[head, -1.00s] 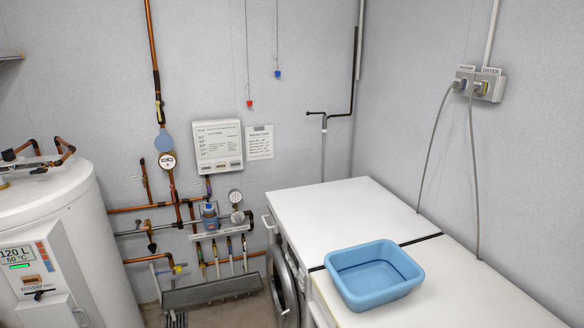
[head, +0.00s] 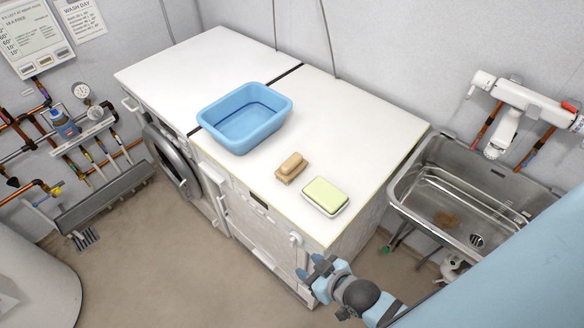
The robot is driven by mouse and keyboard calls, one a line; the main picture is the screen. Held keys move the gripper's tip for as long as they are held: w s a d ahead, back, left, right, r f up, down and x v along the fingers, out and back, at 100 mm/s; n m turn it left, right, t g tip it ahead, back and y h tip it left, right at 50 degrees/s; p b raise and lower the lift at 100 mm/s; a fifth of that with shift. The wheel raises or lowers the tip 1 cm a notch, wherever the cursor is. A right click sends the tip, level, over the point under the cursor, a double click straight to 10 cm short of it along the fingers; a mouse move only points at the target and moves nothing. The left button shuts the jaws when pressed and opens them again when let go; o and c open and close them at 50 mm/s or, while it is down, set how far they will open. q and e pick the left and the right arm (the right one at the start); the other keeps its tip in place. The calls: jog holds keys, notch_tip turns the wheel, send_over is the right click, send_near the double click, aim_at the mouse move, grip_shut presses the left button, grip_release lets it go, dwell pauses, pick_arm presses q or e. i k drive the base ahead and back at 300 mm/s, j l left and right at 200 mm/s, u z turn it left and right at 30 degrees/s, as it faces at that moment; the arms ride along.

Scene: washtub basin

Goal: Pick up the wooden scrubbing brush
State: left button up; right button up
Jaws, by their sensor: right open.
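The wooden scrubbing brush (head: 291,166) is a small tan block lying on the white top of the right-hand appliance. It lies between the blue basin (head: 243,118) and a pale green soap bar in a white dish (head: 325,197). My right gripper (head: 313,269) is open and empty. It shows at the bottom of the view, below and in front of the appliance's front right corner, well apart from the brush. My left gripper is not in view.
Two white appliances (head: 210,62) stand side by side, and the strip of top behind the brush is clear. A steel sink (head: 440,190) with a white wall tap (head: 510,110) is at the right. Pipes and a tank are at the left.

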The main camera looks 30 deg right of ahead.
aim_at(291, 167)
jog(key=z, duration=1.15)
